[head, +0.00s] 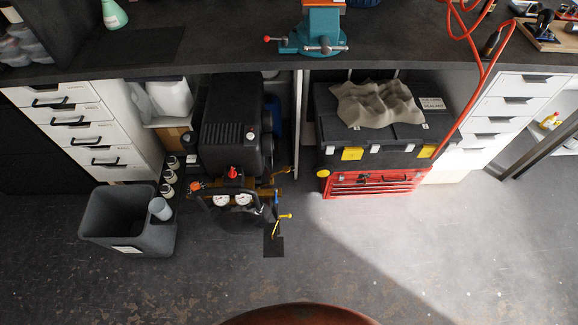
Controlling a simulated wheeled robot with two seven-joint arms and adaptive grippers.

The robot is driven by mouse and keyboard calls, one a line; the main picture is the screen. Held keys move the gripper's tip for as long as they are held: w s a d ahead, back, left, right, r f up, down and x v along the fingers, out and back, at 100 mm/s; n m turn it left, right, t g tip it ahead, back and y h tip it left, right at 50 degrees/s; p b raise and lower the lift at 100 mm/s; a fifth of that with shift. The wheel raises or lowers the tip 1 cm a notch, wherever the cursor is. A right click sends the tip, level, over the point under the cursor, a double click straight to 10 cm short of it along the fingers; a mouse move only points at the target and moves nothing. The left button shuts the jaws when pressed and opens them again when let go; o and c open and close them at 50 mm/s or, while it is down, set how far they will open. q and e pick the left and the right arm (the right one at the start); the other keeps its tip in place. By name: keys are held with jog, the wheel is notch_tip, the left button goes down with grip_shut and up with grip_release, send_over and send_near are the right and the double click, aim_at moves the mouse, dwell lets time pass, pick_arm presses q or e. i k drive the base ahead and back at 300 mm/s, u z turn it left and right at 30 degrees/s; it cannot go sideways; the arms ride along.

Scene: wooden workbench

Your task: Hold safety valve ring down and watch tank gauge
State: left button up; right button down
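A black air compressor (228,125) stands under the workbench, left of the middle. Two round white gauges sit side by side at its front, a left gauge (221,200) and a right gauge (243,199). I cannot tell which one is the tank gauge, and the needles are too small to read. A red knob (232,173) stands above the gauges, and an orange-red part (195,186) is to their left. A yellow-handled fitting (285,216) is at the right. The safety valve ring is too small to make out. Neither of my grippers is in view.
A grey bin (125,222) stands on the floor left of the compressor, with small jars (168,178) between them. A red toolbox (372,184) is at the right. A red hose (480,85) hangs from the workbench (200,50). The floor in front is mostly clear.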

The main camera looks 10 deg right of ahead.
aim_at(287, 169)
jog(key=k, duration=1.35)
jog(key=u, duration=0.35)
jog(key=i, duration=0.45)
jog(key=u, duration=0.7)
jog(key=i, duration=0.85)
jog(key=z, duration=0.65)
jog(key=i, duration=0.75)
jog(key=z, duration=0.7)
